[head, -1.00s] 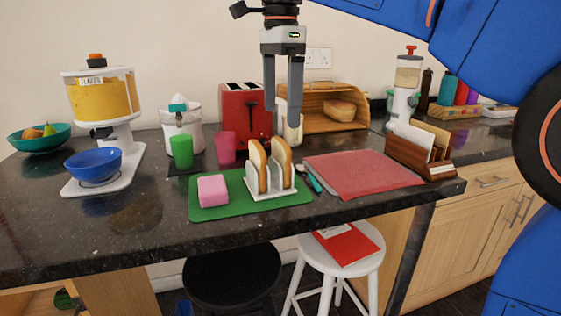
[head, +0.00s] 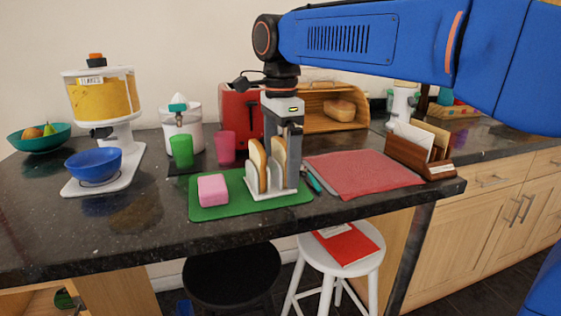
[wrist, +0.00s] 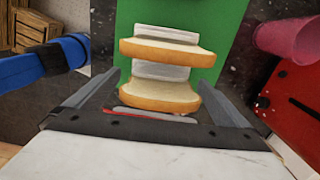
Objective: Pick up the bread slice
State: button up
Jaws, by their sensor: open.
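Two bread slices stand upright in a white rack; the left slice (head: 258,165) and the right slice (head: 279,153) show in the head view. The rack (head: 271,193) sits on a green mat (head: 231,208). My gripper (head: 285,168) is open, pointing down over the rack at the right slice, partly hidden behind the bread. In the wrist view, the nearer slice (wrist: 160,97) lies between the two open fingers (wrist: 160,84), with a gap at each side. The farther slice (wrist: 165,50) is beyond the fingertips.
A pink sponge (head: 213,189) lies on the mat left of the rack. A red toaster (head: 240,115) and pink cup (head: 226,147) stand behind. A red cloth (head: 362,173) lies to the right, with a letter holder (head: 420,152) beyond. The counter's front left is clear.

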aim_at(281, 139)
jog(key=shift+f, duration=0.8)
jog(key=c, duration=1.1)
jog(key=shift+r, duration=0.15)
notch_tip(281, 139, up, 10)
jog(key=shift+f, duration=0.1)
